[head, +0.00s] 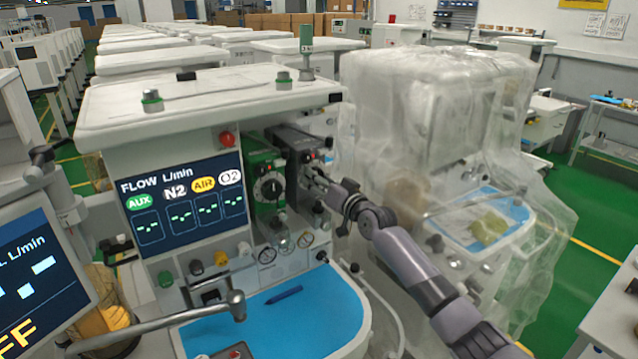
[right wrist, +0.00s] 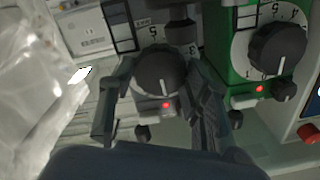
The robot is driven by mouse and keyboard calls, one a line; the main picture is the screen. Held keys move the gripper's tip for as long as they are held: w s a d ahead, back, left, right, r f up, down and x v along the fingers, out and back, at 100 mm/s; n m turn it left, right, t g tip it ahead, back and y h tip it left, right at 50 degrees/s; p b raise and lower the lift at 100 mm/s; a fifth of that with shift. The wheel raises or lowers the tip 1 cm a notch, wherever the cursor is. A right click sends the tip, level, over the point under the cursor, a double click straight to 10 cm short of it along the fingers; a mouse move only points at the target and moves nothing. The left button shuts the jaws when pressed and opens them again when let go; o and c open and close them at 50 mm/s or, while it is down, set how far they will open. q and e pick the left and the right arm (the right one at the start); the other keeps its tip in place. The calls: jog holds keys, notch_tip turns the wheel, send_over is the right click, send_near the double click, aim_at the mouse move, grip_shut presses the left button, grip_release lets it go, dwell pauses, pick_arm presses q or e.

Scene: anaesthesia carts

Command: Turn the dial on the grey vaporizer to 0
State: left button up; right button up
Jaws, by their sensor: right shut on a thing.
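The grey vaporizer (head: 293,137) stands on the front of the anaesthesia machine, just right of the green vaporizer (head: 265,178). Its dark dial (right wrist: 160,70) shows in the right wrist view, with a white scale behind it and a small red light below. The dial's white mark points down in that view; the number at the mark is not readable. My right gripper (head: 320,181) reaches in from the right. Its fingers (right wrist: 158,88) are on either side of the dial and shut on it. In the head view the fingers partly cover the dial. My left gripper is not in view.
The green vaporizer's own dial (right wrist: 278,48) is close beside my right gripper. A plastic-covered machine (head: 430,110) stands to the right, near my arm. A blue work surface (head: 300,315) with a pen lies below. A flow screen (head: 185,200) is on the left.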

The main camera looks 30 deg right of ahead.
jog(key=shift+m, duration=0.4)
jog(key=o, duration=1.2)
jog(key=shift+s+f, duration=0.1)
jog(key=shift+s, duration=0.4)
jog(key=s, duration=0.7)
jog(key=s+d, duration=0.1)
jog(key=s, duration=0.3)
jog(key=shift+d, duration=0.1)
